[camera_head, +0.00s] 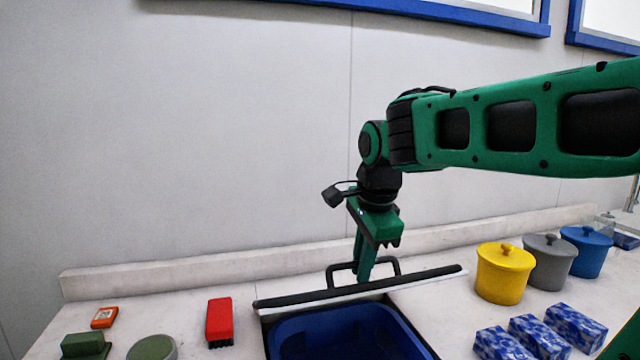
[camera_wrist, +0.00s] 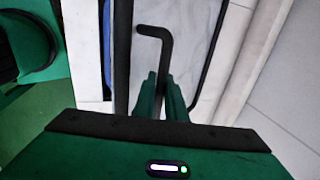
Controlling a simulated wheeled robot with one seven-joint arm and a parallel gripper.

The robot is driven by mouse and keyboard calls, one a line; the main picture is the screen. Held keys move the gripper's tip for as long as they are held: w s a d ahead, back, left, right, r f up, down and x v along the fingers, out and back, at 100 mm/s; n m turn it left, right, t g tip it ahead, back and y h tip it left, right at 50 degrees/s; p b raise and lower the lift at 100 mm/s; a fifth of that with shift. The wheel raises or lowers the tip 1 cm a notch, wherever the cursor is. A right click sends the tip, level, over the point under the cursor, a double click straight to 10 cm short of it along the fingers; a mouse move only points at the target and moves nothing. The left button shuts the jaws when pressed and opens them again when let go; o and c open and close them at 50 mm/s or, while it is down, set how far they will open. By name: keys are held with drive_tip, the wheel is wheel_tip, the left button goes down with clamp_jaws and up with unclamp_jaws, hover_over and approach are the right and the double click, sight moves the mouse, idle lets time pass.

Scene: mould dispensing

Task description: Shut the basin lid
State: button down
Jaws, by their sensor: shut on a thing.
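The basin (camera_head: 415,340) stands at the bottom centre of the head view, and its blue inside shows, so it is uncovered there. The lid (camera_head: 300,299) is seen nearly edge-on as a long dark strip along the basin's far side, raised from the opening. Its black bar handle (camera_head: 397,266) stands on the far side of this strip. My gripper (camera_head: 362,277) points down and is shut on the handle. In the wrist view, the handle (camera_wrist: 153,31) runs between the green fingers (camera_wrist: 160,88). The lid's exact tilt is hard to tell.
Yellow (camera_head: 503,278), grey (camera_head: 548,265) and blue (camera_head: 588,254) lidded pots stand to the right, with blue patterned boxes (camera_head: 537,338) in front. A red brush-like block (camera_head: 219,322), an orange device (camera_head: 104,317) and green items (camera_head: 86,345) lie left. A low ledge (camera_head: 190,274) runs behind.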

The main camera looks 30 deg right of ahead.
drive_tip(key=shift+s+a+f, duration=0.15)
drive_tip(key=shift+s+f, duration=0.55)
drive_tip(key=shift+f, duration=0.05)
drive_tip(key=shift+s+a+f, duration=0.1)
drive_tip(key=shift+s+f, duration=0.55)
drive_tip(key=shift+f, duration=0.1)
drive_tip(key=shift+f, duration=0.1)
drive_tip(key=shift+s+a+f, duration=0.15)
drive_tip(key=shift+s+f, duration=0.5)
drive_tip(key=shift+f, duration=0.2)
drive_tip(key=shift+s+a+f, duration=0.1)
drive_tip(key=shift+s+f, duration=0.5)
drive_tip(key=shift+f, duration=0.25)
drive_tip(key=shift+s+a+f, duration=0.1)
drive_tip(key=shift+s+f, duration=0.2)
drive_tip(key=shift+f, duration=0.35)
drive_tip(key=shift+s+a+f, duration=0.1)
drive_tip(key=shift+s+f, duration=0.25)
drive_tip(key=shift+f, duration=0.25)
drive_tip(key=shift+s+f, duration=0.3)
drive_tip(key=shift+f, duration=0.35)
